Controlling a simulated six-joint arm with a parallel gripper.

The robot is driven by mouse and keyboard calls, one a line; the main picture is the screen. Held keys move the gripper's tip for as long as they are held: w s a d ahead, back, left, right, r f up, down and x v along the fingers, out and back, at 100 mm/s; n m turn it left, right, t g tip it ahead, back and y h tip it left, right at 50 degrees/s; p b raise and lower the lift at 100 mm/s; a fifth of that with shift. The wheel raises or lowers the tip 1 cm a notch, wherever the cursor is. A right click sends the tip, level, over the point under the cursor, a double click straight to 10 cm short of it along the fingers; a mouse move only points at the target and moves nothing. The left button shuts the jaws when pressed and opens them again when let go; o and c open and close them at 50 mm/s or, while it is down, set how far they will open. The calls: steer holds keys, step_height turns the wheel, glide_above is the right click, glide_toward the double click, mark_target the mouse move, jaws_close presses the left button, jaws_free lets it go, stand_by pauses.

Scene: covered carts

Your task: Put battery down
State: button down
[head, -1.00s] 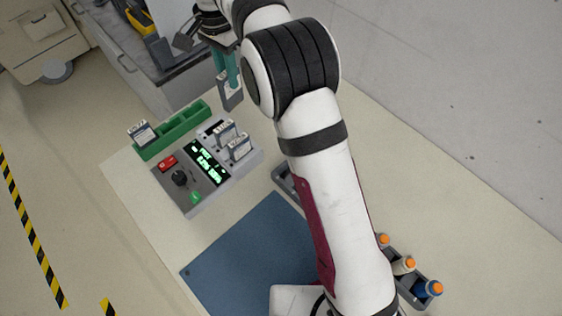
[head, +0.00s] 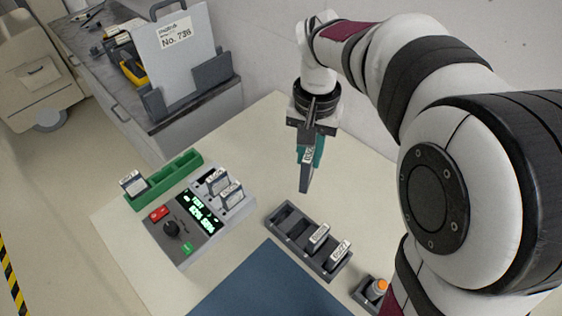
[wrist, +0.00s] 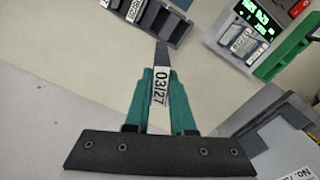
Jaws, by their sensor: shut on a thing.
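My gripper (head: 311,150) is shut on a dark grey battery (head: 306,178) with a white label, held above the table to the right of the charger. In the wrist view the teal fingers (wrist: 161,102) clasp the battery (wrist: 162,60), whose label reads 03/27. A grey slotted tray (head: 272,226) lies on the table below and nearer; two batteries (head: 318,238) stand in its right slots and its left slots look empty. The charger (head: 186,253) holds two batteries (head: 231,194) and has a lit green display. A green rack (head: 186,166) behind it holds one battery (head: 132,185) at its left end.
A blue mat (head: 262,285) lies at the front. A small holder (head: 372,290) with an orange-capped bottle is partly hidden by my arm. A grey cart (head: 150,128) with a No. 736 board stands at the back left.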

steer(key=a+f+m, duration=0.1)
steer(key=f, duration=0.4)
steer(key=a+f+m, duration=0.2)
steer(key=f, duration=0.3)
steer(key=s+a+f+m, duration=0.1)
steer(key=a+f+m, duration=0.1)
steer(key=f, duration=0.4)
steer(key=shift+f, duration=0.1)
steer(key=shift+f, duration=0.15)
steer(key=c, duration=0.8)
jaws_free()
steer(key=shift+o, duration=0.2)
